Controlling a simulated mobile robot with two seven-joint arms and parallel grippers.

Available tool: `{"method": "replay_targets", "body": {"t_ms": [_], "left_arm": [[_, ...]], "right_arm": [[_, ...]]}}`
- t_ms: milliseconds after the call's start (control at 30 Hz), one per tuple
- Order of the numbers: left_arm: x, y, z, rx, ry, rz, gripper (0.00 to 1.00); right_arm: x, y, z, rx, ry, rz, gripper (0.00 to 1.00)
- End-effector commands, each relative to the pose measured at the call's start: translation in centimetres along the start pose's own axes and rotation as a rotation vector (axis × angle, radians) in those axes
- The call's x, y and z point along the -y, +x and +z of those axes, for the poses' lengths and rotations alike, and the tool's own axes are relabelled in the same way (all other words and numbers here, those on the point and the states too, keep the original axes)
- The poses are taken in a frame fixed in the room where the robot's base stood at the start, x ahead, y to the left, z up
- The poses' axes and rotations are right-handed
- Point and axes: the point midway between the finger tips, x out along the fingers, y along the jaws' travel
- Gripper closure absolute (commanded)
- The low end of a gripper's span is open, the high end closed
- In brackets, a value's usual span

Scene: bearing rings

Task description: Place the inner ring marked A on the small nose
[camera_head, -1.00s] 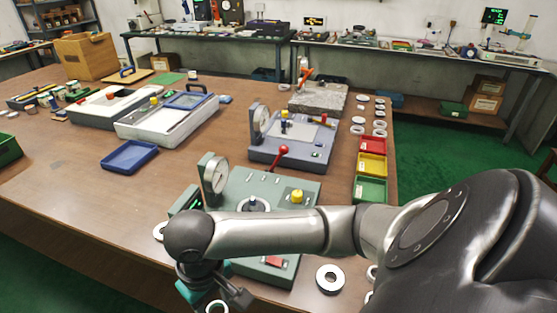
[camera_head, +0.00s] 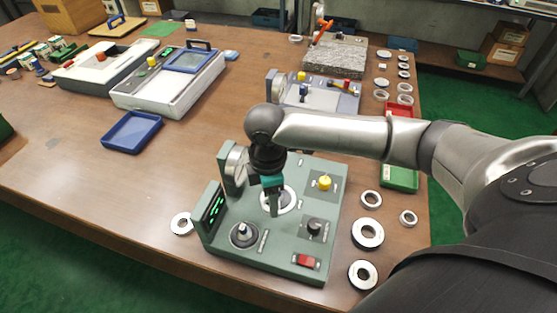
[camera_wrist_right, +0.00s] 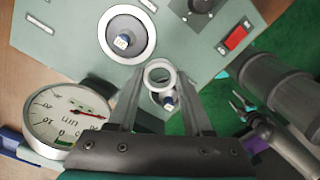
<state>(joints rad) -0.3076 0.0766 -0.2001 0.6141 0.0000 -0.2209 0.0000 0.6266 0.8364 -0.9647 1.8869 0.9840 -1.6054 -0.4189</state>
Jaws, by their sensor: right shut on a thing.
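My right gripper (camera_head: 274,210) points down over the green gauge device (camera_head: 282,255). In the right wrist view its fingers (camera_wrist_right: 160,76) are shut on a small pale ring (camera_wrist_right: 158,64); no letter on it is readable. The ring is hard to make out in the head view. A larger nose with a wide pale collar (camera_wrist_right: 127,35) stands farther off, partly hidden by my gripper in the head view.
The device carries a dial gauge (camera_wrist_right: 65,115), a yellow knob (camera_head: 325,182), a black knob (camera_head: 314,227) and a red switch (camera_head: 305,261). Loose rings lie to its right, including a large one (camera_head: 367,233), and one lies to its left (camera_head: 182,223). A blue tray (camera_head: 131,131) stands farther left.

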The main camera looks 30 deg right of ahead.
Motion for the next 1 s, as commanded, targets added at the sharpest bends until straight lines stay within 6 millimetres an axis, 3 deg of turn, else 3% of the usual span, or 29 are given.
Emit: {"method": "replay_targets", "body": {"t_ms": [300, 500, 767, 1000], "left_arm": [[0.3, -2.4, -0.7, -0.008, 0.001, -0.004, 0.33], [0.4, -3.1, -1.3, -0.017, 0.001, -0.005, 0.33], [0.4, -3.0, -1.3, -0.018, 0.001, -0.005, 0.33], [0.4, -1.0, -1.1, -0.018, 0.001, -0.005, 0.33]], "right_arm": [[-3.4, -2.5, 2.0, 0.000, -0.506, 0.012, 1.00], [-4.7, -3.3, 2.9, -0.001, -0.720, 0.020, 1.00], [-5.2, -3.3, 3.2, -0.001, -0.809, 0.025, 1.00], [-5.2, -1.8, 3.1, -0.001, -0.809, 0.025, 1.00]]}}
